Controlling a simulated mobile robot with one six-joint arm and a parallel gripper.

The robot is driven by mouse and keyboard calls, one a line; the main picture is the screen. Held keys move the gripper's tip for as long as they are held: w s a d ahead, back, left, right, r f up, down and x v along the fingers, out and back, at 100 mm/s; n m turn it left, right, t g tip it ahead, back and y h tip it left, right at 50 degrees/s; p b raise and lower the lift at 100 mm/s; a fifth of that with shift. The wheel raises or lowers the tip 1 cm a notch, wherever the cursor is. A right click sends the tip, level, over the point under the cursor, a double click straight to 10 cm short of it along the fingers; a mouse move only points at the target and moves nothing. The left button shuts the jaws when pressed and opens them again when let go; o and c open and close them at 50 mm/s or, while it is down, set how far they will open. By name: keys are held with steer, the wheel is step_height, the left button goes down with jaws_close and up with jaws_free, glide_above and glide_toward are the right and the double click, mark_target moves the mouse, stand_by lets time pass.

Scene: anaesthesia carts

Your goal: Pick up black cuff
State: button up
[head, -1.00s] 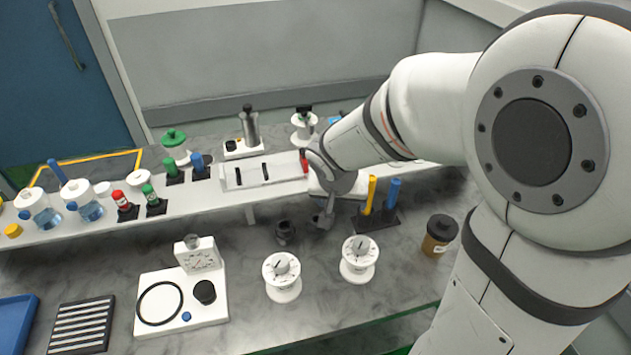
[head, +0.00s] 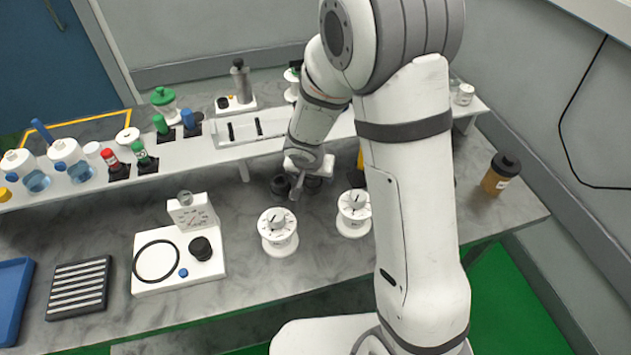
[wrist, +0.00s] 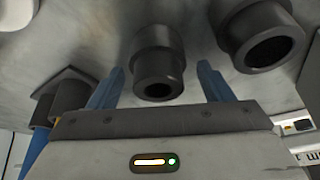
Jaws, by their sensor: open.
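Two dark cuff-like pieces stand on the grey counter. In the head view one (head: 280,185) is just left of my gripper (head: 296,188), and the other (head: 314,184) is partly hidden behind it. In the wrist view a stepped dark cuff (wrist: 158,65) lies in line with the gap between the blue fingers of my gripper (wrist: 160,74). A wider hollow one (wrist: 262,38) is to its right. I cannot tell which one the task means. My gripper is open and empty; whether a finger touches a cuff is unclear.
Two white dial pots, a left one (head: 278,232) and a right one (head: 354,212), stand in front of the cuffs. A white raised shelf (head: 205,150) with bottles runs behind. A white gauge board (head: 150,282) is at left. A brown jar (head: 500,174) is at right.

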steer(key=shift+f, duration=0.25)
steer(key=shift+c, duration=0.4)
steer(key=c, duration=1)
steer(key=shift+r, duration=0.15)
